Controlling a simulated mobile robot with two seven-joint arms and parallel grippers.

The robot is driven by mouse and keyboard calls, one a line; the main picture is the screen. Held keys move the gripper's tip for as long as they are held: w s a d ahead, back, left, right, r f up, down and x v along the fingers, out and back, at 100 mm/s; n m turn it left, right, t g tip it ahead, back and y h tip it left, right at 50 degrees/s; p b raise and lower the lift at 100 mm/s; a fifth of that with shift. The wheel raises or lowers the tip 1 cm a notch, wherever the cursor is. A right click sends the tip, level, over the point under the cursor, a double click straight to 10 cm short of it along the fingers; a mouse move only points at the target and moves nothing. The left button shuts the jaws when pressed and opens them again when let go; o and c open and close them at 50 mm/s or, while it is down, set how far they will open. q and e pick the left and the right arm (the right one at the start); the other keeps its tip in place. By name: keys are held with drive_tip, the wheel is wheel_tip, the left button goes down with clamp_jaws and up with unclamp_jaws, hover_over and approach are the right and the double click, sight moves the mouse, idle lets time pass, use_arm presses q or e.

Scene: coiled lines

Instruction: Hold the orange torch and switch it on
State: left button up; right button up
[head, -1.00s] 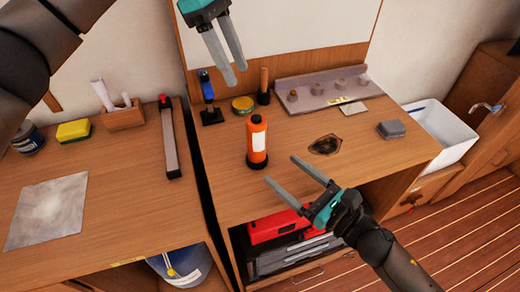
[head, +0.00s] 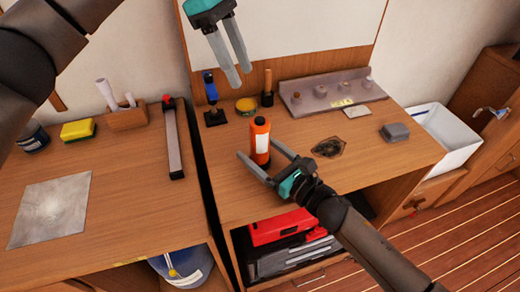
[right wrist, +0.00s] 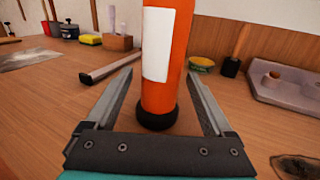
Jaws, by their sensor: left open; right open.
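The orange torch (head: 260,144) stands upright on the right-hand workbench, with a white label on its side and a black base. It also shows in the right wrist view (right wrist: 178,85), between the fingers. My right gripper (head: 258,165) is open, with its fingers on either side of the torch's lower body; I cannot tell whether either finger touches it. My left gripper (head: 240,76) is open and empty, raised above and behind the torch. The torch's switch cannot be made out.
Behind the torch are a blue-handled tool (head: 211,88), a yellow tin (head: 245,106) and a wooden-handled tool (head: 267,88). A grey rack (head: 318,101) stands farther back. A dark patch (head: 329,147) and a grey block (head: 395,132) lie to the right. A gap separates the two benches.

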clamp_jaws()
idle(0.6)
use_arm(q)
drive_tip(key=shift+c, duration=0.3)
clamp_jaws()
idle(1.4)
